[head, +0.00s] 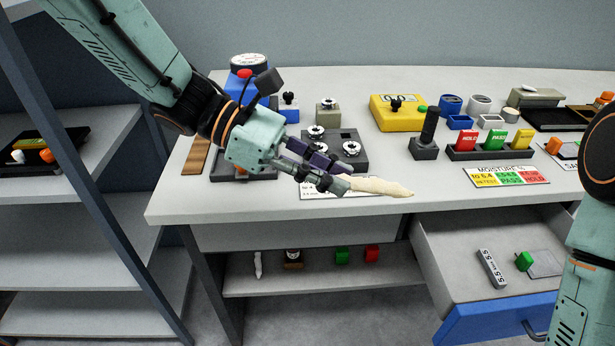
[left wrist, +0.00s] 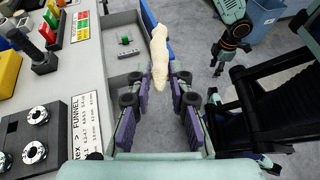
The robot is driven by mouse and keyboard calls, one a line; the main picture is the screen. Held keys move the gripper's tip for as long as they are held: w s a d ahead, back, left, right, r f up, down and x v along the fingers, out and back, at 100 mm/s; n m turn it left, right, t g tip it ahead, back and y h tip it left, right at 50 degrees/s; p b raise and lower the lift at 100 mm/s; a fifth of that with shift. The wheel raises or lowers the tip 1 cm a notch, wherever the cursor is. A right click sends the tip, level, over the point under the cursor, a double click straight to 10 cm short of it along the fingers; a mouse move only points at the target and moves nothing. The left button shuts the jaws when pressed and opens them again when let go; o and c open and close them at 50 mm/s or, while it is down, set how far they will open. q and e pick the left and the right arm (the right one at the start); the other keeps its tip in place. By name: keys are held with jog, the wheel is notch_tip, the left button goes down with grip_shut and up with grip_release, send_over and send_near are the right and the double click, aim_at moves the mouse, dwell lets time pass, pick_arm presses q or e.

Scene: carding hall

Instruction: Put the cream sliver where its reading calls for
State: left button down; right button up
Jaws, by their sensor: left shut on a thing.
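The cream sliver (head: 380,186) is a pale, elongated, tapering piece. My left gripper (head: 344,179) is shut on one end of it, above the front of the bench. In the left wrist view the sliver (left wrist: 159,58) sticks out beyond the fingertips (left wrist: 160,80). A yellow meter (head: 397,112) with a small display stands at the back; I read it as about 0.0, but it is small. A moisture card (head: 506,176) has yellow, green and red fields. Behind it are red HOLD (head: 467,140), green PASS (head: 496,140) and yellow blocks (head: 522,140). My right gripper (left wrist: 219,62) shows small in the left wrist view.
An open drawer (head: 440,270) with a blue front holds a block marked 5.5 (head: 491,268) and a green item (head: 524,261). A dark tray (head: 555,118) lies at the bench's right. A dark plate with round dials (head: 338,160) is behind my left gripper. Shelves (head: 70,225) stand left.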

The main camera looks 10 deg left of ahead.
jog(key=shift+w, duration=0.1)
jog(key=shift+c, duration=0.2)
jog(key=w+r+m+g+y, duration=0.2)
jog(key=w+r+m+g, duration=0.25)
jog(key=w+m, duration=0.55)
jog(key=w+a+r+m+t+y, duration=0.1)
jog(key=w+a+r, duration=0.45)
jog(key=r, duration=0.85)
jog(key=w+a+r+m+t+y, duration=0.1)
jog(key=w+a+r+m+y, duration=0.1)
jog(key=w+r, duration=0.95)
jog(key=w+a+r+m+t+y, duration=0.1)
jog(key=w+a+r, duration=0.35)
jog(key=r, duration=1.15)
pick_arm(q)
jog(key=w+d+n+t, duration=0.3)
jog(key=w+d, duration=0.2)
jog(key=d, duration=0.1)
jog(key=shift+w+d, duration=0.15)
jog(key=shift+d, duration=0.15)
pick_arm(e)
jog(key=w+x, duration=0.1)
jog(key=x, duration=1)
jog(key=shift+s+d+f, duration=0.15)
jog(key=shift+d+f, duration=0.2)
jog(key=shift+d, duration=0.05)
grip_shut()
